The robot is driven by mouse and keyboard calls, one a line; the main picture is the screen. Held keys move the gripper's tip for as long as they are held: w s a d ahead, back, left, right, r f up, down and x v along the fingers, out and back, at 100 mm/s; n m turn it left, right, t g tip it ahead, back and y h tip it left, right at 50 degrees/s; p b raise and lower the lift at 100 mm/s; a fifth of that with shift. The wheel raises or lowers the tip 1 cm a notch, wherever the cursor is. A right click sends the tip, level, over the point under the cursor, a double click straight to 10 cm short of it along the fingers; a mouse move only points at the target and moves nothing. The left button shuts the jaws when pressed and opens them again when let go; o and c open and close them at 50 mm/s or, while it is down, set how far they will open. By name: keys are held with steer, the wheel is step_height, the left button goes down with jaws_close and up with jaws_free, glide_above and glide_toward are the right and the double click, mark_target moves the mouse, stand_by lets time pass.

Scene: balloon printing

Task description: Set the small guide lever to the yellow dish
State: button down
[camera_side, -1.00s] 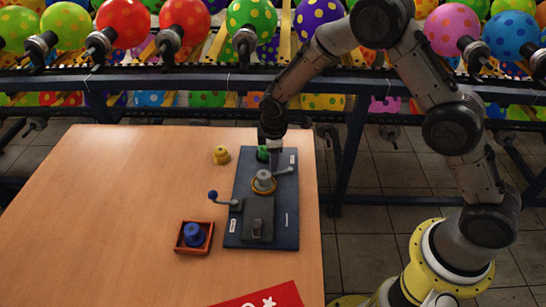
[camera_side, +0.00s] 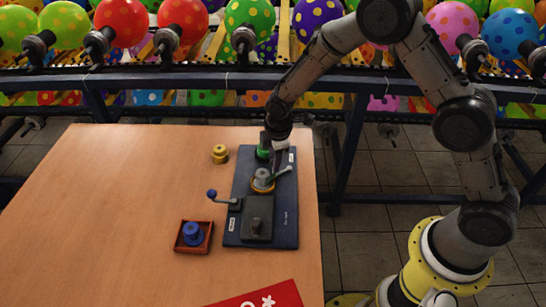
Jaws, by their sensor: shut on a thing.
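A dark panel (camera_side: 288,213) lies on the wooden table. Its round grey hub has a yellow-rimmed dish (camera_side: 262,190) around its foot. A small grey guide lever (camera_side: 284,171) runs from beside this hub up and to the right. My gripper (camera_side: 277,163) points down over the panel's far part, its tips at the small lever. It appears shut on that lever, though the fingers partly hide the contact. A green cylinder (camera_side: 262,153) stands on the panel just left of my gripper. A separate yellow knobbed piece (camera_side: 220,154) stands on the table left of the panel.
A lever with a blue knob (camera_side: 212,194) sticks out left of the panel. A red tray (camera_side: 180,246) holds a blue knobbed piece (camera_side: 192,232). A red sheet (camera_side: 262,299) lies at the front edge. The table's left side is clear. Balloons (camera_side: 250,15) line a rack behind.

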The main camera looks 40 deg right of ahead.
steer(key=c, duration=0.9)
jaws_free()
steer(key=shift+o, duration=0.2)
step_height(320, 180, up, 14)
steer(key=s+a, duration=0.1)
steer(key=s, duration=0.1)
steer(key=shift+s+f, duration=0.2)
steer(key=shift+s, duration=0.1)
